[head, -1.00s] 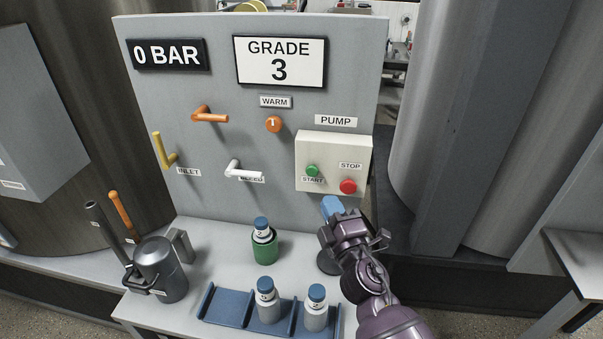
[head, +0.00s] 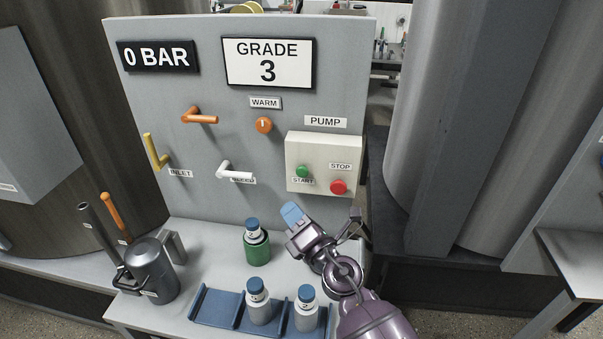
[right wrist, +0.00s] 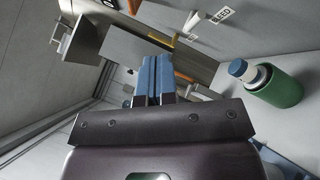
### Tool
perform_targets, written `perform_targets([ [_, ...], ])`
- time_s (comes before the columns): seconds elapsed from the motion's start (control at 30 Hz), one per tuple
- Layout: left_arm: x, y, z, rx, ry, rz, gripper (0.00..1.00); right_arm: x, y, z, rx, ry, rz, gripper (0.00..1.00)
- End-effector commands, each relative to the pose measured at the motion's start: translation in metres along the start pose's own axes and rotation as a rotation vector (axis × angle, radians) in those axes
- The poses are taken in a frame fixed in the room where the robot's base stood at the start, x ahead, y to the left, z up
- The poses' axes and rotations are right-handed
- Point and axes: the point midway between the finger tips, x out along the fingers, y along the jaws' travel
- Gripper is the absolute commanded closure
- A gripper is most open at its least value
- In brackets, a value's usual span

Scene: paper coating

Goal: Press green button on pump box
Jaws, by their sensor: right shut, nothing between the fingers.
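The pump box (head: 325,150) is a cream box on the grey panel, under a PUMP label. The green button (head: 302,171) is on its left above a START label, and the red stop button (head: 338,187) is on its right. My right gripper (head: 291,212) has blue fingertips and is just below the box, apart from it and pointing up towards the panel. In the right wrist view its blue fingers (right wrist: 153,80) lie together with nothing between them. The green button is not in the right wrist view. My left gripper is not in view.
A green holder (head: 257,250) with a blue-capped bottle stands left of my gripper. A blue tray (head: 215,306) with two bottles is in front. A grey jug (head: 150,272) stands at left. Valve handles (head: 199,117) project from the panel.

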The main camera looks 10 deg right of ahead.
Motion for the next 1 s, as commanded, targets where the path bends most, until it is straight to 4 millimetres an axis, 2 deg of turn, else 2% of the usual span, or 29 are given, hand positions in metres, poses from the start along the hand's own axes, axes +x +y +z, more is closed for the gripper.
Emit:
perform_targets([
  [0.27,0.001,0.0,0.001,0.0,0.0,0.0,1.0,0.005,-0.004,0.003,0.0,0.0,0.0,1.0],
  [0.73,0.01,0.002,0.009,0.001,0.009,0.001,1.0,0.042,-0.032,0.03,0.0,-0.001,0.001,1.0],
  [1.0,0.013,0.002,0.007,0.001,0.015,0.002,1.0,0.058,-0.043,0.042,0.001,0.0,0.0,1.0],
])
